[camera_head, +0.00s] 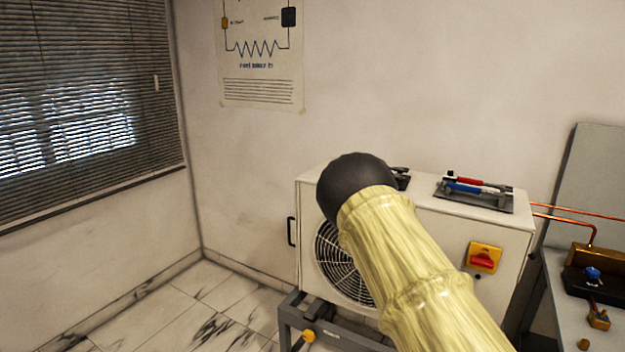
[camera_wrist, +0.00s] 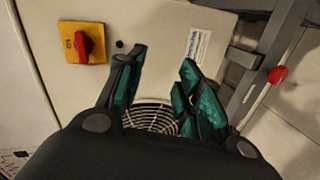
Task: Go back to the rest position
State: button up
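My gripper (camera_wrist: 163,62) shows in the wrist view with its two teal-padded fingers apart and nothing between them. It is in front of the white unit (camera_wrist: 165,50), with the round fan grille (camera_wrist: 152,117) seen between and behind the fingers. In the head view my yellow arm with its black joint crosses in front of the same white unit (camera_head: 440,235) and covers part of its fan grille (camera_head: 340,265). My gripper cannot be made out in the head view.
A red rotary switch on a yellow plate (camera_head: 484,258) is on the unit's front; it also shows in the wrist view (camera_wrist: 83,43). A dark tray with red and blue tools (camera_head: 475,193) lies on top. A bench with a black box (camera_head: 592,283) stands at right. Floor at left is clear.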

jog(key=s+a+f+m+g+y, duration=0.2)
jog(key=s+a+f+g, duration=0.1)
jog(key=s+f, duration=0.55)
jog(key=s+a+f+m+g+y, duration=0.1)
jog(key=s+a+f+m+g, duration=0.25)
jog(key=s+f, duration=0.5)
jog(key=s+a+f+m+g+y, duration=0.2)
jog(key=s+a+f, duration=0.1)
jog(key=s+a, duration=0.4)
jog(key=s+a+f+m+g+y, duration=0.2)
jog(key=s+a, duration=0.5)
jog(key=s, duration=0.6)
notch_tip(320, 180, down, 2)
jog(key=shift+s+a+f+g+y, duration=0.15)
jog(key=shift+s+a+g+y, duration=0.15)
jog(key=shift+g+y, duration=0.5)
jog(key=shift+s+d+m, duration=0.1)
jog(key=shift+d+m, duration=0.05)
jog(key=shift+m, duration=0.1)
